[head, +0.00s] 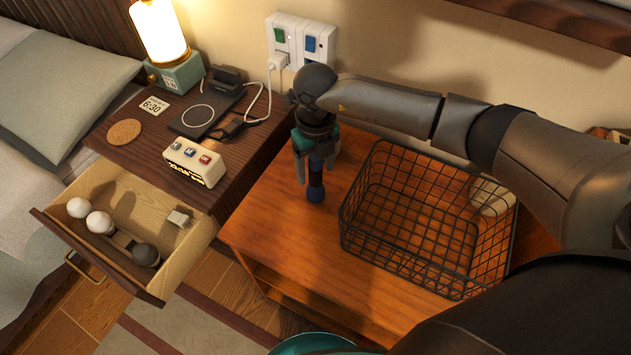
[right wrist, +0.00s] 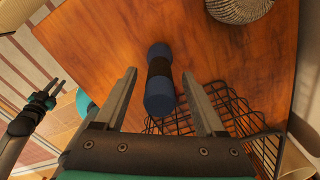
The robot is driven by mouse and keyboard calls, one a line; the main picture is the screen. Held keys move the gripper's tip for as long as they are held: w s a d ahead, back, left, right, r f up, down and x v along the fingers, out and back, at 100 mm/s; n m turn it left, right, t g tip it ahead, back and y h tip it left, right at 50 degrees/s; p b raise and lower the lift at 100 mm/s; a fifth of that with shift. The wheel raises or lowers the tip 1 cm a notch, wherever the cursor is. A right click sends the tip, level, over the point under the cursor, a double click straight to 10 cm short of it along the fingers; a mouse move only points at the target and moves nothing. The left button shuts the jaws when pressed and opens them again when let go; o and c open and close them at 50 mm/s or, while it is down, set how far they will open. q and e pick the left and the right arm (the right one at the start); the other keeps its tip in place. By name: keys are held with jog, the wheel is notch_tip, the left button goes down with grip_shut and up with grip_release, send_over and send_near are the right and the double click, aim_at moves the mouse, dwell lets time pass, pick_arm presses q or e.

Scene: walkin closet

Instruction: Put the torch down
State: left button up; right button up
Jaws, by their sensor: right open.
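The torch (head: 316,186), blue with a black middle, appears to stand upright on the orange-brown wooden table (head: 270,225), left of the wire basket. My right gripper (head: 316,172) points down over it, open, with one finger on each side of the torch's upper part. In the right wrist view the torch (right wrist: 159,82) shows between the two spread fingers (right wrist: 160,100), with a gap on either side. My left gripper (right wrist: 45,97) seems to show at the left edge of the right wrist view, away from the table; its jaws are unclear.
A black wire basket (head: 430,215) stands right of the torch. A dark nightstand (head: 235,160) on the left holds a lamp (head: 162,35), a charging pad (head: 200,112) and a small clock box (head: 195,163). Its open drawer (head: 190,245) holds white balls. The table's front left is clear.

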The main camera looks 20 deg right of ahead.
aim_at(315, 188)
pick_arm(q)
jog(key=shift+w+d+r+b, duration=0.25)
jog(key=shift+w+d+b, duration=0.15)
jog(key=shift+w+d, duration=0.4)
pick_arm(e)
jog(key=shift+f, duration=1.4)
pick_arm(q)
jog(key=shift+w+a, duration=0.1)
pick_arm(e)
grip_shut()
